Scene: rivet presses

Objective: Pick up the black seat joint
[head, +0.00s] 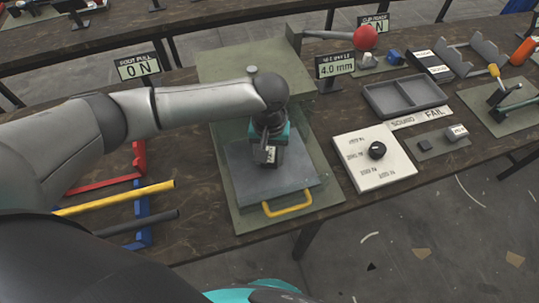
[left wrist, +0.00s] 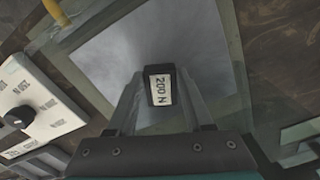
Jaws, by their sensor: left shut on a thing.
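My left gripper (head: 268,160) is shut on a small black block with a white label (head: 271,156), above the grey plate of the press in the middle. In the left wrist view, this black block (left wrist: 160,72) sits between the two fingertips (left wrist: 160,95), and its label reads 200 N. I cannot tell for certain whether it is the black seat joint. The grey plate (head: 240,185) has a yellow handle (head: 287,204) at its front and also shows in the left wrist view (left wrist: 110,50). My right gripper is not in view.
A white dial box (head: 355,172) stands right of the press, with a grey two-compartment tray (head: 376,102) behind it. Yellow (head: 115,198) and dark bars lie in racks at left.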

